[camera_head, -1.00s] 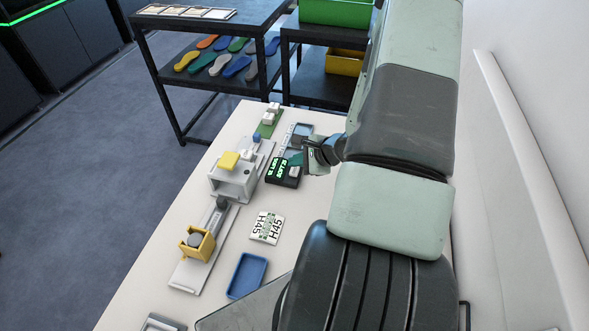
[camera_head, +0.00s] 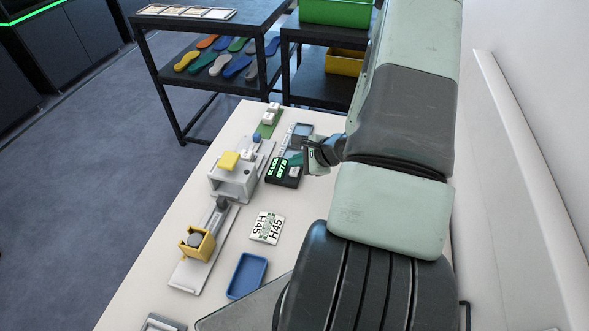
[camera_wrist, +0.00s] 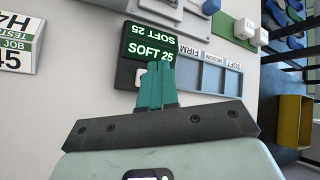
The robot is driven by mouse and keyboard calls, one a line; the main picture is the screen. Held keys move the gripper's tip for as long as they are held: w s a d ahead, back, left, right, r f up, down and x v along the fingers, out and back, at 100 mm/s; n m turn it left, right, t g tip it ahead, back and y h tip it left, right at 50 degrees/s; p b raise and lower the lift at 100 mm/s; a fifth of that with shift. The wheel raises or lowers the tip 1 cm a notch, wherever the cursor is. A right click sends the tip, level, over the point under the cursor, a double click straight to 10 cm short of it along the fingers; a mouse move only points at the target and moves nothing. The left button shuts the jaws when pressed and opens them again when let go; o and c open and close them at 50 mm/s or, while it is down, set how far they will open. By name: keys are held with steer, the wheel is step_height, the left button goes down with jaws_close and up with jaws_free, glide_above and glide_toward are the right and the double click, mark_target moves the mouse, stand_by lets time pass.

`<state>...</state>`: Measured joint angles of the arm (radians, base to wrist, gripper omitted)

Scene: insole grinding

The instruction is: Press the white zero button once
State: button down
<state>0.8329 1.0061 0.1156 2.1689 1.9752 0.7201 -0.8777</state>
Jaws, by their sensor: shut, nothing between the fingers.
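The black box with a green-lit display (camera_head: 279,172) stands on the white bench. In the wrist view its display (camera_wrist: 150,48) reads "SOFT 25". A white button (camera_head: 295,171) is on the box, at the right of the display in the head view. In the wrist view a white patch that looks like this button (camera_wrist: 140,77) shows just left of my fingers, partly hidden. My gripper (camera_wrist: 160,68) is shut and empty, its teal fingertips over the box below the display. In the head view the fingertips (camera_head: 293,159) are at the box; whether they touch the button cannot be told.
A grey-blue tray labelled SOFT, MEDIUM, FIRM (camera_wrist: 210,75) lies right beside the box. A white fixture with a yellow block (camera_head: 232,182), an H45 card (camera_head: 267,228) and a blue tray (camera_head: 247,276) are nearby. Shelves (camera_head: 205,50) stand behind the bench.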

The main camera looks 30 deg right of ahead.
mark_target(297, 172)
steer(key=shift+f, duration=0.15)
steer(key=shift+f, duration=0.25)
steer(key=shift+f, duration=0.5)
stand_by(0.5)
steer(key=shift+r, duration=0.9)
steer(key=shift+r, duration=2.55)
